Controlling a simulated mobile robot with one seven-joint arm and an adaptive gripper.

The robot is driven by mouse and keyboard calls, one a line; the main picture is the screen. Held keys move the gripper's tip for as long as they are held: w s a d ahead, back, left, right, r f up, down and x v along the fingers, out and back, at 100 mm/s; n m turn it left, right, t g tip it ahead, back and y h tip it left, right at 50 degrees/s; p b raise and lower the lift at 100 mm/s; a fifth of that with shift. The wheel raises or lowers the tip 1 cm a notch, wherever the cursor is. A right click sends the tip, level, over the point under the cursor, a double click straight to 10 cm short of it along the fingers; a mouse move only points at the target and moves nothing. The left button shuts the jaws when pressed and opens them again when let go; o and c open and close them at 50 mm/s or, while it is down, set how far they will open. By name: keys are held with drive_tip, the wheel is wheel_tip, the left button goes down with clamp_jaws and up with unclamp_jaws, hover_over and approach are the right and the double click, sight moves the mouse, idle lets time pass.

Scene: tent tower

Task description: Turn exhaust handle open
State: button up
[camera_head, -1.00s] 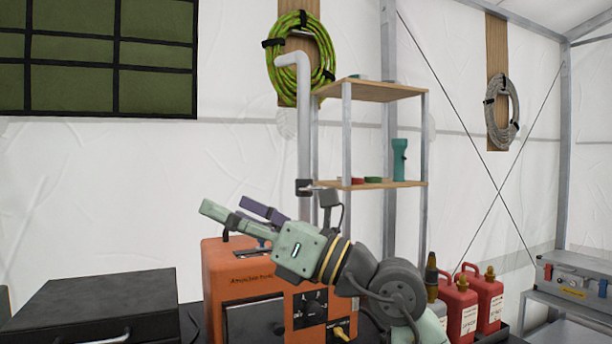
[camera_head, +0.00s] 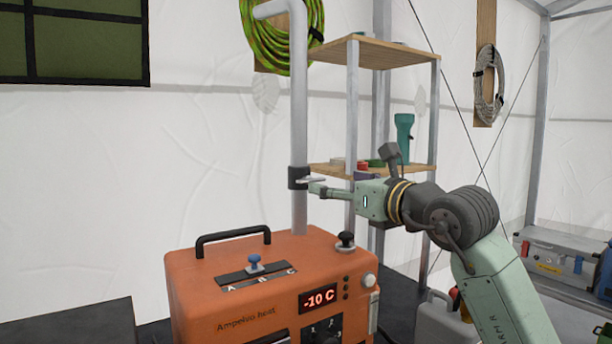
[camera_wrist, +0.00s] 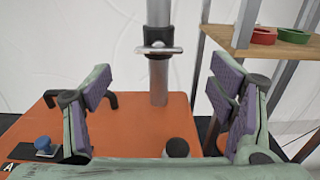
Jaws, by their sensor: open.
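The exhaust pipe (camera_head: 300,110) is a grey upright tube rising from behind the orange heater (camera_head: 195,290). A black collar (camera_head: 297,177) on it carries a small flat metal handle (camera_head: 311,181). In the wrist view the handle (camera_wrist: 160,49) lies level across the pipe (camera_wrist: 159,82), straight ahead between the fingers. My gripper (camera_head: 318,189) is open and empty, at about the handle's height and just right of the collar in the head view. Its fingertips overlap the handle there, so I cannot tell whether they touch. In the wrist view the open fingers (camera_wrist: 160,88) stand either side of the pipe.
The heater has a black carry handle (camera_head: 232,238), a blue-knobbed slider (camera_head: 254,262), a black knob (camera_head: 346,240) and a display reading -10 C. A shelf (camera_head: 385,53) with small items stands close behind my arm. Metal cases (camera_head: 552,262) are at the right.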

sight(314, 180)
drive_tip(key=p+x, duration=0.3)
drive_tip(key=x, duration=0.5)
drive_tip(key=shift+w+a+r, duration=0.1)
drive_tip(key=shift+w+a, duration=0.1)
drive_tip(key=shift+a, duration=0.05)
drive_tip(key=shift+w+a, duration=0.25)
drive_tip(key=shift+w, duration=0.2)
drive_tip(key=c, duration=1.2)
